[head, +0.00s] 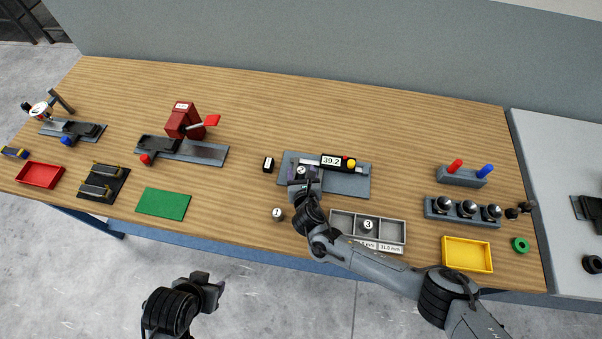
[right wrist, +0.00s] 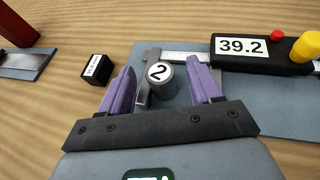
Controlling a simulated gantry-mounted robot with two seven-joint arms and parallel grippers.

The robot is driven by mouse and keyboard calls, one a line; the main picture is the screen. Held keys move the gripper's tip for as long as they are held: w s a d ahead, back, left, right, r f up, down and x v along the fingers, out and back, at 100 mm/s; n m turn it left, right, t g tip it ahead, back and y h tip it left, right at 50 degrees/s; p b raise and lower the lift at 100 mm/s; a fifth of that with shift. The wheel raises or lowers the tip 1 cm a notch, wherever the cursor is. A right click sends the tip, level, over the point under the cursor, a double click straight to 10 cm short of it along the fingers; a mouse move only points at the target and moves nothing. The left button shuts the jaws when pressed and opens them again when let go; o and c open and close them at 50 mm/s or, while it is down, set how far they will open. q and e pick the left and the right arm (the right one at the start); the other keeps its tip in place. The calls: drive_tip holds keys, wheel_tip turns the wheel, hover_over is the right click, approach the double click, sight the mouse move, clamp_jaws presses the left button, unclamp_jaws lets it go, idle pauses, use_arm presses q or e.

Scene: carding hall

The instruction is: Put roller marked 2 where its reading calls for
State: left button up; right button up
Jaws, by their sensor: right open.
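The roller marked 2 (right wrist: 159,74) stands upright at the jaws of a digital caliper gauge (right wrist: 262,50); it also shows in the head view (head: 300,170). The gauge display reads 39.2. My right gripper (right wrist: 163,88) is open, with its purple fingers on either side of the roller; contact cannot be told. A grey sorting tray (head: 343,216) has compartments with mm labels; the right label seems to read 31.5 mm, and my right arm partly hides the others. The roller marked 3 (head: 368,225) is in its middle compartment. My left gripper (head: 207,285) hangs off the table's front edge.
The roller marked 1 (head: 278,214) stands on the table left of the tray. A small black labelled block (head: 268,164) is left of the gauge plate. A yellow tray (head: 467,255) and a rack of black knobs (head: 462,220) are to the right. A green mat (head: 163,203) lies left.

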drive_tip(key=shift+c, duration=0.2)
clamp_jaws()
drive_tip(key=shift+r, duration=0.1)
